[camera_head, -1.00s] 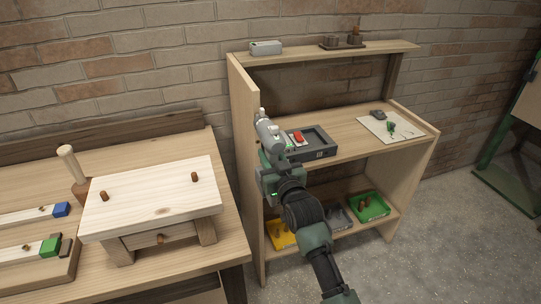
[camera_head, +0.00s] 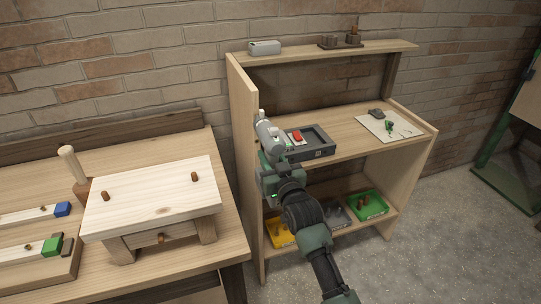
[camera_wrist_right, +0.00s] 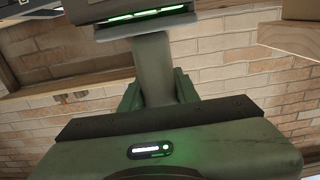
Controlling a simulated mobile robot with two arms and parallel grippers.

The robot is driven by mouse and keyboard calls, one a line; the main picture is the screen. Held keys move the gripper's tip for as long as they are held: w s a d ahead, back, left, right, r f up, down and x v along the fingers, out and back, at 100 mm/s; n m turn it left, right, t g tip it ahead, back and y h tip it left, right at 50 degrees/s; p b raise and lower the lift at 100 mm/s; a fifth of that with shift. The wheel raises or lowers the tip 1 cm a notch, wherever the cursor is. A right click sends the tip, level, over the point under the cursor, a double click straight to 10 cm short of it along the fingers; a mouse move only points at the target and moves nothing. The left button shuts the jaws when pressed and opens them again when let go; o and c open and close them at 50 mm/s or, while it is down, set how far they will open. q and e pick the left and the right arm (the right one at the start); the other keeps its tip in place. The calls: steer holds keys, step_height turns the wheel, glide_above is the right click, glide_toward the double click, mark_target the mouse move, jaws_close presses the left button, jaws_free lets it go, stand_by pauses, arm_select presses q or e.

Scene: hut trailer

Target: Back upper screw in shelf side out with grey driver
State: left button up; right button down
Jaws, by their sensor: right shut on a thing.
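The grey driver (camera_head: 267,131) is held by my right gripper (camera_head: 273,162) in front of the shelf's left side panel (camera_head: 241,110) in the head view. Its front end overlaps the panel's front edge there. In the right wrist view the driver's grey handle (camera_wrist_right: 155,68) stands between the fingers, with a body with green light strips above. My right gripper is shut on the handle. I cannot make out the upper screw or whether the driver tip touches it; the driver and arm cover that area. My left gripper is out of view.
A dark tray (camera_head: 318,144) with a red item lies on the middle shelf, right beside the driver. A grey box (camera_head: 265,48) sits on the top board. Yellow, grey and green bins (camera_head: 369,204) stand on the bottom shelf. A workbench (camera_head: 187,135) is at left.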

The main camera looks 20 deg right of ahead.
steer(key=shift+r, duration=0.7)
steer(key=shift+f+p, duration=0.15)
steer(key=shift+p, duration=0.4)
steer(key=shift+s+f, duration=0.15)
steer(key=shift+f, duration=0.1)
steer(key=shift+f, duration=0.1)
stand_by(0.5)
stand_by(0.6)
